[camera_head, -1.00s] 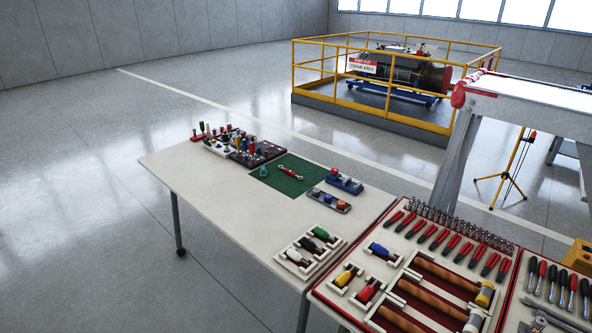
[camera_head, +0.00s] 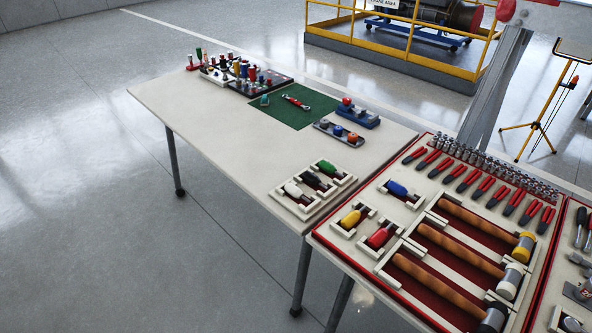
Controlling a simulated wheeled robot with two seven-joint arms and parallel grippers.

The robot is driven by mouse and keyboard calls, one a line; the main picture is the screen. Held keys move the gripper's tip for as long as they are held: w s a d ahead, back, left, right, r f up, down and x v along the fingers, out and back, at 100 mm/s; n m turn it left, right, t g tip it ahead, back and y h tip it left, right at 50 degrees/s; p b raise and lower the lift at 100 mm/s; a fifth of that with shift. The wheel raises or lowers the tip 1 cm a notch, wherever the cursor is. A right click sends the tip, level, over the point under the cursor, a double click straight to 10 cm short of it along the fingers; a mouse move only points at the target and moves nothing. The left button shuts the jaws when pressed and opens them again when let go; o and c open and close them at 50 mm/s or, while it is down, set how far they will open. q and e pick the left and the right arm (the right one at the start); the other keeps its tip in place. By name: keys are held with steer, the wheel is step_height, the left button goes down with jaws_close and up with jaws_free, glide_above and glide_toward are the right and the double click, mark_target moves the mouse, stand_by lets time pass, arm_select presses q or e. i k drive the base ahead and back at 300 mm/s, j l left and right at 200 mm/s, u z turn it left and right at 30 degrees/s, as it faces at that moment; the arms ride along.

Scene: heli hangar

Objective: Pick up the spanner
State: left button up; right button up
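The spanner (camera_head: 296,102) is small, with a red handle and silver ends. It lies flat on a green mat (camera_head: 290,118) on the white table (camera_head: 215,135). A small teal object (camera_head: 265,101) is on the mat to the left of the spanner. Neither of my grippers shows in the head view.
Racks of small coloured tools (camera_head: 243,76) stand behind the mat. A blue holder (camera_head: 357,115) and a grey holder (camera_head: 338,133) are to its right. A red tool tray (camera_head: 440,240) with hammers and pliers adjoins the table at right. Open floor lies left.

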mark_target(295, 102)
steer(key=i+j+z, duration=0.15)
steer(key=j+z, duration=0.15)
steer(key=i+j+z, duration=0.1)
steer(key=j+z, duration=0.15)
steer(key=j, duration=0.25)
steer(key=i+j+z, duration=0.1)
steer(key=j+z, duration=0.2)
steer(key=j, duration=0.15)
